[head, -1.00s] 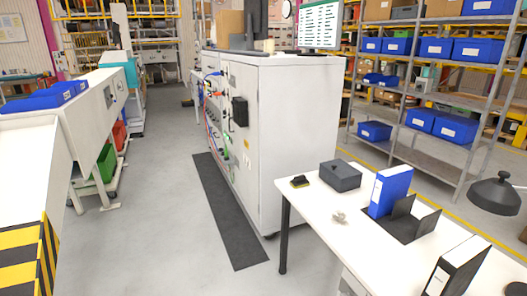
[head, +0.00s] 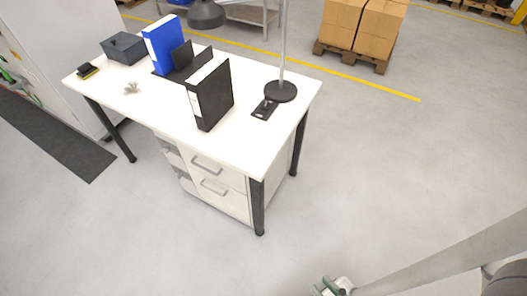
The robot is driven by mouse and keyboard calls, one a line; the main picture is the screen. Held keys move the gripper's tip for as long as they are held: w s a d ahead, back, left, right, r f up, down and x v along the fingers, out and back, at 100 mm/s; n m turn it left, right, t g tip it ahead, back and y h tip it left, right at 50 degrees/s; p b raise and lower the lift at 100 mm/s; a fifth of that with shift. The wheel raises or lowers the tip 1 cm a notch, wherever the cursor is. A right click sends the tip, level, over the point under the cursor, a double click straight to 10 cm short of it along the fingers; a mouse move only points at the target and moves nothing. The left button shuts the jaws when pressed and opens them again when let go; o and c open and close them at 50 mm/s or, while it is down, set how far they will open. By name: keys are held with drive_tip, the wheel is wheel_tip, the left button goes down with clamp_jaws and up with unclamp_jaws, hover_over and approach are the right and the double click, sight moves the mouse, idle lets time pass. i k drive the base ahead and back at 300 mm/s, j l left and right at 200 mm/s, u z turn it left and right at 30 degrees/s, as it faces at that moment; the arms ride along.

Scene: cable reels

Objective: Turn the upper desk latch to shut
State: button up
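The white desk (head: 160,107) stands left of centre on dark legs. Under it is a white drawer cabinet (head: 234,204) with an upper handle (head: 207,168) and a lower handle (head: 213,188), both grey bars. I cannot make out a latch as such or tell its position at this size. Grey patches show on the cabinet's left side. My gripper (head: 333,287) is at the bottom edge, partly cut off, in front of and well apart from the cabinet. Its fingers are too small and cropped to read.
On the desk are a blue binder (head: 163,45), a black binder (head: 211,95), a grey box (head: 124,48) and a lamp with a round base (head: 281,92). A dark mat (head: 50,135) lies at left. Boxes on a pallet (head: 352,54) stand behind. The floor before the desk is clear.

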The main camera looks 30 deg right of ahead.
sight(166, 150)
drive_tip(key=k+l, duration=0.15)
drive_tip(key=k+l+z, duration=0.1)
drive_tip(key=l, duration=0.2)
drive_tip(key=l+u, duration=0.25)
drive_tip(key=l, duration=0.6)
drive_tip(key=k+l+u, duration=0.1)
drive_tip(key=l+u, duration=0.15)
drive_tip(key=l, duration=0.6)
drive_tip(key=l+u, duration=0.25)
drive_tip(key=l, duration=0.6)
drive_tip(key=l+u, duration=0.25)
drive_tip(key=l, duration=0.6)
drive_tip(key=i+j, duration=0.4)
drive_tip(key=i, duration=0.15)
drive_tip(key=i+j, duration=0.4)
drive_tip(key=i, duration=0.15)
drive_tip(key=i+j, duration=0.35)
drive_tip(key=i, duration=0.25)
drive_tip(key=k+j+z, duration=0.1)
drive_tip(key=k, duration=0.25)
